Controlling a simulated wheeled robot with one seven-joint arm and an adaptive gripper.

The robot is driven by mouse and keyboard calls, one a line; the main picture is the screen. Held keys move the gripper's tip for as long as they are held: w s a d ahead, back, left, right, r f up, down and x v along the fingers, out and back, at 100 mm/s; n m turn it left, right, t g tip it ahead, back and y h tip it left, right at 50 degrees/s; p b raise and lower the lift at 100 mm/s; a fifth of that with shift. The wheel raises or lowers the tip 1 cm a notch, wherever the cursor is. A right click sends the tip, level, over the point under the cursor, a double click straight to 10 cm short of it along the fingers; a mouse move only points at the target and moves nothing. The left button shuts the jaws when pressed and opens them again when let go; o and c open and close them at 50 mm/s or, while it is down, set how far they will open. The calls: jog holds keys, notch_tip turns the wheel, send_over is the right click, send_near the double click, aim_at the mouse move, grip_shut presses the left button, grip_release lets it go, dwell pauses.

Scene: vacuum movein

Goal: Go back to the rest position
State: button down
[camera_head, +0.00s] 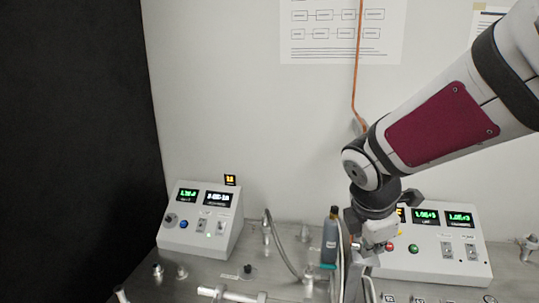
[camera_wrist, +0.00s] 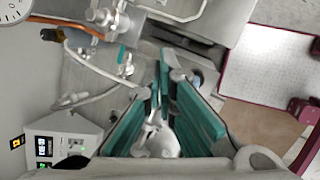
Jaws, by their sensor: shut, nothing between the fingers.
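My gripper (camera_wrist: 166,68) shows in the wrist view as two long fingers with teal pads. Its tips are together with nothing between them. In the head view my arm comes in from the upper right and bends down at the wrist, beside the right control box (camera_head: 437,258). There the fingers are hard to make out among the fittings. A silver metal fitting (camera_wrist: 160,140) shows between the finger bases in the wrist view; whether anything touches it I cannot tell.
A left control box (camera_head: 205,222) with green displays stands on the metal bench (camera_head: 200,268). A grey hose (camera_head: 281,246) and a dark grey cylinder (camera_head: 330,238) stand close to my wrist. An orange cable (camera_head: 356,90) hangs on the wall. The space above the left box is clear.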

jog(key=s+r+m+y, duration=0.1)
jog(key=s+r+m, duration=0.2)
jog(key=s+m, duration=0.5)
jog(key=s+a+r+m+t+y, duration=0.1)
jog(key=s+r+m, duration=0.3)
jog(key=s+m, duration=0.4)
jog(key=m+y, duration=0.1)
jog(key=m, duration=0.2)
jog(key=shift+s+r+t+b, duration=0.2)
jog(key=shift+s+t+b, duration=0.1)
jog(key=shift+s+b, duration=0.1)
